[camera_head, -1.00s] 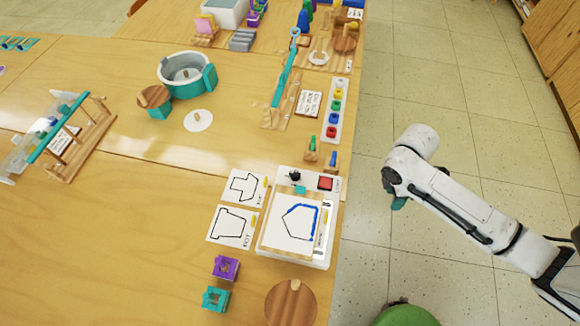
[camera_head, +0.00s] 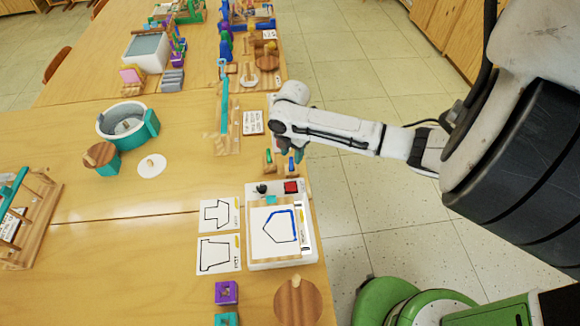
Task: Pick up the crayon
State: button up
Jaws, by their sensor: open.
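Two small upright sticks that look like crayons stand in wooden blocks at the table's right edge. One is a green crayon (camera_head: 268,157) and the other is a blue crayon (camera_head: 291,162). My gripper (camera_head: 299,150) hangs from the white arm just above and beside the blue crayon. It is small and partly hidden by the wrist. Its jaws are open, and I see nothing held. I cannot tell whether it touches the blue crayon.
A white drawing board (camera_head: 280,254) with a blue line lies in front of the blocks. Shape cards (camera_head: 219,254) lie left of it. A teal-and-white round tub (camera_head: 122,122) and a wooden rack (camera_head: 40,222) stand farther left. Open floor (camera_head: 355,195) is right of the table.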

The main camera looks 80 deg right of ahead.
aim_at(291, 158)
jog(key=shift+w+a+f+p, duration=0.1)
jog(key=shift+f+p, duration=0.15)
jog(key=shift+f, duration=1.05)
jog(key=shift+a+f+p, duration=0.1)
jog(key=shift+f+p, duration=0.15)
jog(key=shift+f, duration=1)
grip_shut()
